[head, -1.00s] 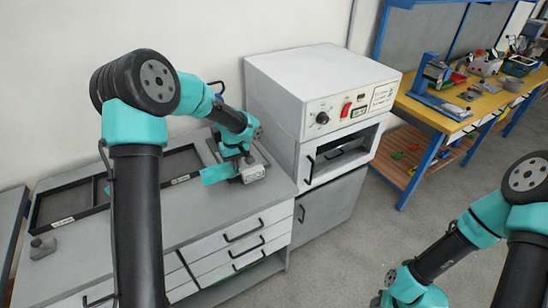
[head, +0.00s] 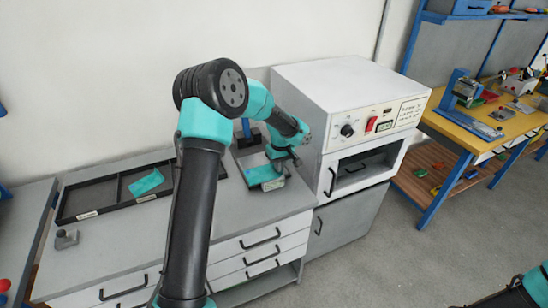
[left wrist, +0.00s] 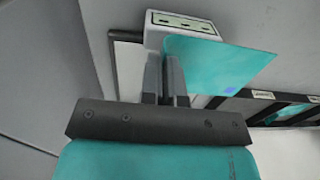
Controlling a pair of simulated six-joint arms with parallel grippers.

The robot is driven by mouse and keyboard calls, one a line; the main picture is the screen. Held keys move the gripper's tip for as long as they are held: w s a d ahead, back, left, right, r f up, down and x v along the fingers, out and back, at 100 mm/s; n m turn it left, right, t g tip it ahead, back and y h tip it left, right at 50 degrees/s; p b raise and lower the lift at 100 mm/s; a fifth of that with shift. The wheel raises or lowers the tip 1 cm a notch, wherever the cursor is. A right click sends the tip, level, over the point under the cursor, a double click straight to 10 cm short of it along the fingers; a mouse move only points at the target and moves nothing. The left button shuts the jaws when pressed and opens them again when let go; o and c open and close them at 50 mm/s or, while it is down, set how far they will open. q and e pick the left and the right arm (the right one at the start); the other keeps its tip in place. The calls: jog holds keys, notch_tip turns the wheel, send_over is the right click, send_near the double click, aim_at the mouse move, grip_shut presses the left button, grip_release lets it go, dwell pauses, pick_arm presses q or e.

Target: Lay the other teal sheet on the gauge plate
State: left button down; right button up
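One teal sheet (head: 262,174) is at the gauge (head: 274,185), its flat face over the gauge's plate area. In the left wrist view this sheet (left wrist: 222,62) spreads right from the fingertips, beside the gauge's white display box (left wrist: 185,24). My left gripper (left wrist: 165,68) has its fingers almost together at the sheet's left edge and appears shut on it. Whether the sheet touches the plate I cannot tell. Another teal sheet (head: 147,182) lies in the black tray. My right gripper is out of view; only part of that arm shows at lower right.
The black divided tray (head: 92,200) lies on the grey bench (head: 120,245), left of my left arm. A small grey block (head: 65,238) stands at the bench's left. The white oven-like machine (head: 345,105) stands close on the right. The bench front is clear.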

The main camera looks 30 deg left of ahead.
pick_arm(q)
jog(key=w+a, duration=0.2)
jog(key=w, duration=0.1)
jog(key=w+a+f, duration=0.1)
jog(key=w+a, duration=0.1)
jog(key=w, duration=0.2)
jog(key=w+a, duration=0.3)
jog(key=w, duration=0.1)
jog(key=shift+w+f, duration=0.15)
jog(key=shift+w, duration=0.05)
jog(key=shift+w, duration=0.15)
jog(key=shift+a+f, duration=0.1)
jog(key=shift+f, duration=1.65)
jog(key=shift+f, duration=0.1)
jog(key=c, duration=1.3)
grip_release()
jog(key=shift+c, duration=0.2)
jog(key=shift+w+r, duration=0.1)
jog(key=shift+r, duration=2)
